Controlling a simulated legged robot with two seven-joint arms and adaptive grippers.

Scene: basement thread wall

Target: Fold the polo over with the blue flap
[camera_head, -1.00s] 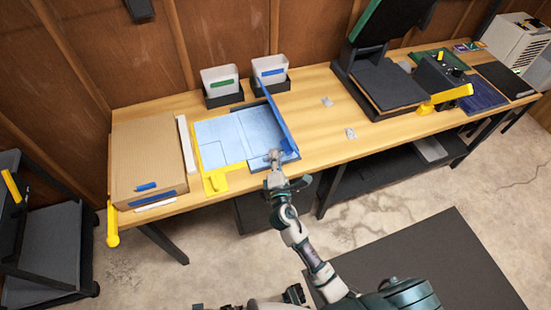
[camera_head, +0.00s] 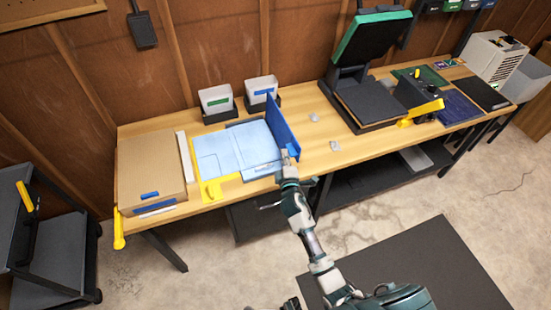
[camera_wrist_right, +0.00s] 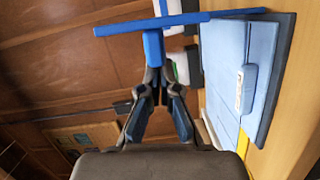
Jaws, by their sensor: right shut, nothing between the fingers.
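The light-blue polo (camera_head: 230,152) lies flat on the folding board, and its near right part looks folded over. The blue flap (camera_head: 281,125) stands about upright along the polo's right side. In the right wrist view the flap (camera_wrist_right: 190,20) shows nearly edge-on, with a blue tab (camera_wrist_right: 153,46) just beyond the fingertips. My right gripper (camera_head: 289,164) is at the flap's near end. Its fingers (camera_wrist_right: 156,82) are shut with nothing between them; whether they touch the tab is unclear. The polo (camera_wrist_right: 225,65) with a small pale label lies beside it. My left gripper is not in view.
A cardboard box (camera_head: 150,165) stands farther left, two bins (camera_head: 216,101) behind, and a heat press (camera_head: 368,100) to the right. Small grey pieces (camera_head: 334,145) lie on the otherwise clear wood between.

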